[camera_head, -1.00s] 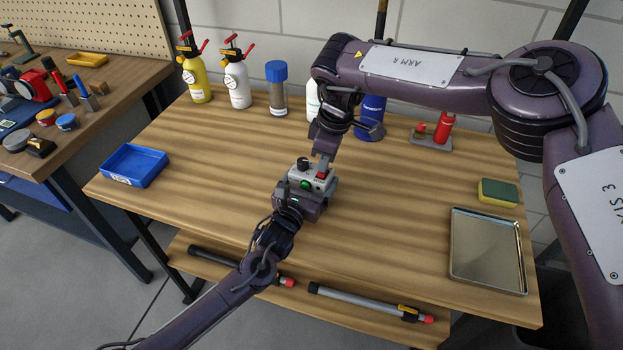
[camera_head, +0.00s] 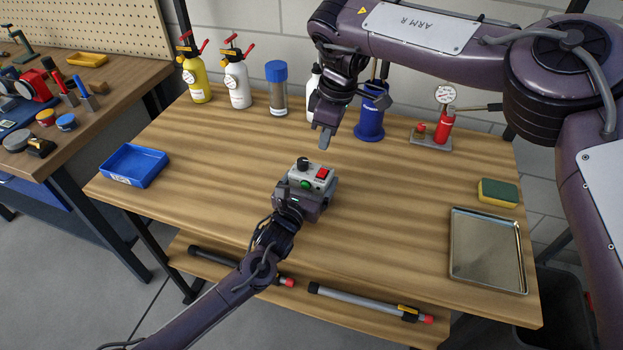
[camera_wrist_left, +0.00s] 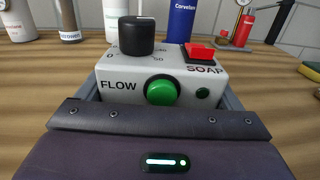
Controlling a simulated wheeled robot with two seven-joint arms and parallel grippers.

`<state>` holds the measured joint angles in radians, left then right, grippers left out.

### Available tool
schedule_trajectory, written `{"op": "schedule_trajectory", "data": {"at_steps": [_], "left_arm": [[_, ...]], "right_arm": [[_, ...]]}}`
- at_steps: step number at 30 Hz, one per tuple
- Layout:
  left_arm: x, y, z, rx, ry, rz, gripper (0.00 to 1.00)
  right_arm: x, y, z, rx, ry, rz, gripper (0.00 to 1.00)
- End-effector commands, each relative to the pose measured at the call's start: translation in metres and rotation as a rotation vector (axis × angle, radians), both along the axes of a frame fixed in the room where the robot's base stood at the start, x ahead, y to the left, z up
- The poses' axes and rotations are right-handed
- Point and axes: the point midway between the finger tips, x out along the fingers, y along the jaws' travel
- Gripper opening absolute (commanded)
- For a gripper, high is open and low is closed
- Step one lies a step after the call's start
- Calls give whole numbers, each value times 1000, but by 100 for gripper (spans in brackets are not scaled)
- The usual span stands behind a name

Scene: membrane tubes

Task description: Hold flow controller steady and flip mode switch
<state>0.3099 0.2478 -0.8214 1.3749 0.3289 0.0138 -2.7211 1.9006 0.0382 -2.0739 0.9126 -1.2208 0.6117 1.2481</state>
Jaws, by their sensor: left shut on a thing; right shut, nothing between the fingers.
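The flow controller (camera_head: 318,177) is a grey box on the middle of the table. It has a black knob, a green button and a red rocker switch (camera_head: 322,173) beside the word SOAP. The switch also shows in the left wrist view (camera_wrist_left: 199,52). My left gripper (camera_head: 301,200) is shut on the controller from the near side; in the left wrist view its body covers the controller's lower front. My right gripper (camera_head: 325,138) is shut and empty, above the table behind the controller and apart from it.
Behind stand a yellow sprayer (camera_head: 196,80), a white sprayer (camera_head: 236,84), a blue-capped jar (camera_head: 277,90), a blue canister (camera_head: 370,115) and a red bottle with a gauge (camera_head: 444,126). A blue tray (camera_head: 134,166) is left; a sponge (camera_head: 497,192) and metal tray (camera_head: 487,252) are right.

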Motion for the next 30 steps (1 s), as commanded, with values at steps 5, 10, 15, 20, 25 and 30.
{"op": "schedule_trajectory", "data": {"at_steps": [5,10,15,20,25,30], "left_arm": [[0,0,0,0,1,0,55],[0,0,0,0,1,0,99],[0,0,0,0,1,0,100],[-5,3,-1,2,1,0,100],[-31,14,-2,3,3,-1,100],[-66,29,-2,3,3,-2,100]], "right_arm": [[0,0,0,0,0,0,0],[0,0,0,0,0,0,0],[0,0,0,0,0,0,0],[0,0,0,0,0,0,0],[0,0,0,0,0,0,0],[0,0,0,0,0,0,0]]}}
